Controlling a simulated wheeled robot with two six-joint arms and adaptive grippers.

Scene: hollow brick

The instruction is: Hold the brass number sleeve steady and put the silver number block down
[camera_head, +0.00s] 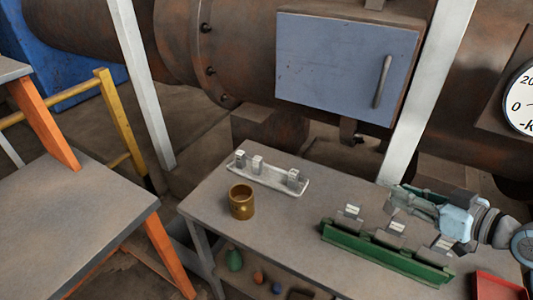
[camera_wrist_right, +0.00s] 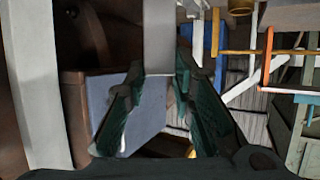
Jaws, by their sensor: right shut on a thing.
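The brass sleeve (camera_head: 241,203) stands upright on the grey table, left of the green rack, with its open top showing. No gripper touches it. My right gripper (camera_head: 400,201) comes in from the right above the green rack (camera_head: 385,255). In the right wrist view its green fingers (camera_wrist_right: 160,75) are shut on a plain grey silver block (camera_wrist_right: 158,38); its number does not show. In the head view the held block is hard to make out against the fingers. Silver blocks with pale labels stand along the rack, such as the left one (camera_head: 349,212). My left gripper is not in view.
A white tray (camera_head: 272,181) with several silver blocks stands behind the sleeve. A red tray (camera_head: 497,287) lies at the right front corner. The tabletop (camera_head: 280,225) between sleeve and rack is clear. Pale posts (camera_head: 420,95) rise behind the table.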

